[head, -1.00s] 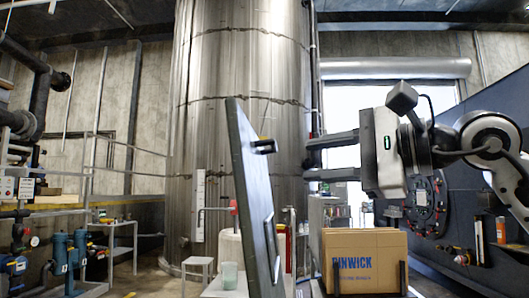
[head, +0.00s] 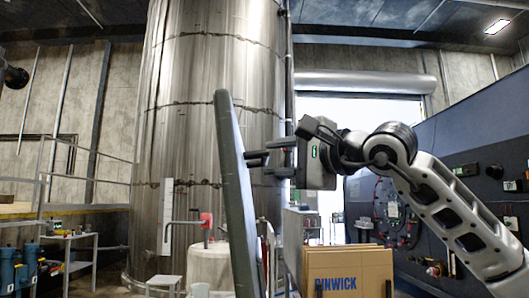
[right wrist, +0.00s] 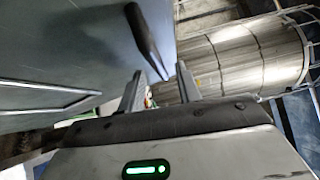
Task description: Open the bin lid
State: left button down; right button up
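The bin lid is a dark grey panel (head: 232,195), seen nearly edge-on and standing steeply in the middle of the head view. Its broad face fills the left of the right wrist view (right wrist: 60,50). A dark bar-shaped handle (right wrist: 147,40) sticks out from it there, its end close to the gap between my fingertips. My right gripper (head: 258,164) points left at the lid, close to its right side. It is open, with its two fingers (right wrist: 157,75) apart. I cannot tell whether a finger touches the lid. My left gripper is not seen.
A tall metal silo (head: 215,130) rises behind the lid. A small white stool (head: 164,283) and a shelf table (head: 70,255) stand at left. A dark blue wall (head: 465,150) is at right.

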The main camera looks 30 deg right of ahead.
jog(key=shift+p+x, duration=0.3)
jog(key=shift+x, duration=1.5)
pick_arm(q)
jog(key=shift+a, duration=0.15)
